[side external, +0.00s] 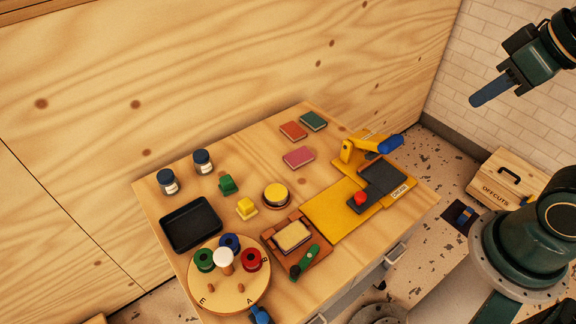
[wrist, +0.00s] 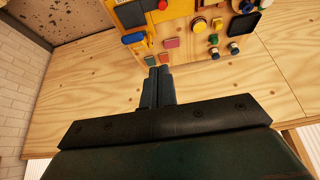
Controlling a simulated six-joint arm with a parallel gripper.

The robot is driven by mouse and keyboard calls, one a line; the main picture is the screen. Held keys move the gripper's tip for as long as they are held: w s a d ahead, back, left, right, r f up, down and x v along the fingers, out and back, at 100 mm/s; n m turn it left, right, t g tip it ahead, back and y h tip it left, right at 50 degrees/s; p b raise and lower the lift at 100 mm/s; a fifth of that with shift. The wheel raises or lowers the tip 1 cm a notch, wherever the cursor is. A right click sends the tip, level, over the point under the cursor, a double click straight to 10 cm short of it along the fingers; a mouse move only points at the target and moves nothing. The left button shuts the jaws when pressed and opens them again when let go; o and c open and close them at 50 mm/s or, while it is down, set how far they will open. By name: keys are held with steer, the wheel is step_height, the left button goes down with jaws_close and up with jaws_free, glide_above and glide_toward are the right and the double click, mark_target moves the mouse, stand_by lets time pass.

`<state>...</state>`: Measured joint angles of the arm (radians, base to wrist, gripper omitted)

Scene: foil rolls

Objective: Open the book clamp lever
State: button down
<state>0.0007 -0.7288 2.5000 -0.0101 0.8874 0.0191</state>
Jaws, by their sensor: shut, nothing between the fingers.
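The book clamp (side external: 268,236) is a brown wooden base at the front middle of the table, with a cream block (side external: 292,235) lying in it. Its green lever (side external: 305,262) lies along the right front side of the block, with a dark piece at its near end. I cannot tell from this view how far the lever is turned. My gripper (side external: 482,99) is at the upper right, high above and well apart from the clamp. Its blue fingers are together and empty, also in the wrist view (wrist: 158,85).
A yellow press (side external: 347,152) with a blue handle (side external: 390,144) rises at the back right. A round turntable (side external: 232,300) with coloured rolls stands front left of the clamp. A black tray (side external: 190,224), jars and small books lie farther left and back. Air around my gripper is clear.

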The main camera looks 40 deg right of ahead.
steer(key=shift+s+d+r, duration=0.1)
steer(key=shift+s, duration=0.1)
steer(key=w+a+f+n+g+y, duration=0.1)
steer(key=w+a+f+n+g, duration=0.2)
steer(key=w+a+f+n, duration=0.5)
steer(key=w+a+f+n+g, duration=0.1)
steer(key=w+a+n+g, duration=0.15)
steer(key=a+n, duration=0.7)
steer(key=s+a+f+n+g, duration=0.1)
steer(key=a+f+n, duration=0.2)
steer(key=f+n, duration=0.3)
steer(key=s+a+f+n+g+h, duration=0.1)
steer(key=a+f+n, duration=0.3)
steer(key=f+n, duration=0.2)
steer(key=s+a+f+n+g, duration=0.1)
steer(key=a+f+n+g, duration=0.1)
steer(key=f+n, duration=0.5)
steer(key=shift+a+n, duration=0.65)
